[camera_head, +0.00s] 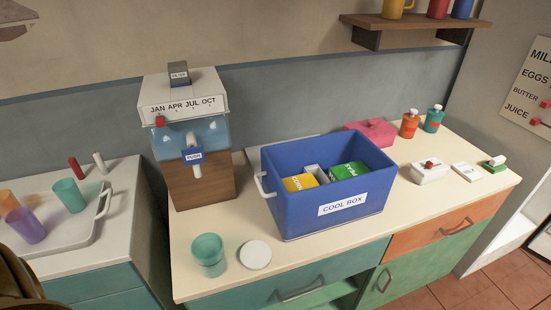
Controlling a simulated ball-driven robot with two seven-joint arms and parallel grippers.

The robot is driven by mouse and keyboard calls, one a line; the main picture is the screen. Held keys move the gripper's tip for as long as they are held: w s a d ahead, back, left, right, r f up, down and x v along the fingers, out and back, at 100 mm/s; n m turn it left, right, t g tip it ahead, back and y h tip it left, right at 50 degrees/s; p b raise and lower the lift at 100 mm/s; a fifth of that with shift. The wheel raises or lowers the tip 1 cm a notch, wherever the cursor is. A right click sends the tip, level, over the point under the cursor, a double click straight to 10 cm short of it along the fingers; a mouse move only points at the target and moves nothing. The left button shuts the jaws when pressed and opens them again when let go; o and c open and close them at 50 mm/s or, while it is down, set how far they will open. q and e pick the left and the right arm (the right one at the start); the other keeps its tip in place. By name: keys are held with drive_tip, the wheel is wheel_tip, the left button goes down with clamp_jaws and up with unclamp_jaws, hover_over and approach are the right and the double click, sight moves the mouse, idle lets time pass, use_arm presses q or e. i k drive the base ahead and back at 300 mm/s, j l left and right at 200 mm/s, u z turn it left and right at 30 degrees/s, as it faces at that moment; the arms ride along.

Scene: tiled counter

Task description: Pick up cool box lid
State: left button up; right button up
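The blue cool box (328,215) stands open on the cream counter, with its label facing me and a white handle (263,185) on its left side. Inside are a yellow pack (299,183), a green pack (349,170) and a grey-white piece. No lid is on the box, and I cannot make out a cool box lid for certain. A small white round disc (255,254) lies flat on the counter in front of the box, beside a teal cup (208,250). The counter behind the box is largely hidden. Neither of my grippers is in view.
A water dispenser (188,140) stands left of the box. A pink container (377,131), two bottles (409,124) and a white butter dish (429,171) are to the right. A tray (78,233) with cups is far left. A shelf (415,22) hangs above.

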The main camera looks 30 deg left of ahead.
sight(253, 154)
drive_tip(key=k+j, duration=0.1)
drive_tip(key=j, duration=0.3)
drive_tip(key=k+j, duration=0.1)
drive_tip(key=j, duration=0.3)
drive_tip(key=k+j+u, duration=0.1)
drive_tip(key=j, duration=0.3)
drive_tip(key=k+j, duration=0.1)
drive_tip(key=j, duration=0.3)
drive_tip(key=i+l, duration=0.1)
drive_tip(key=l, duration=0.55)
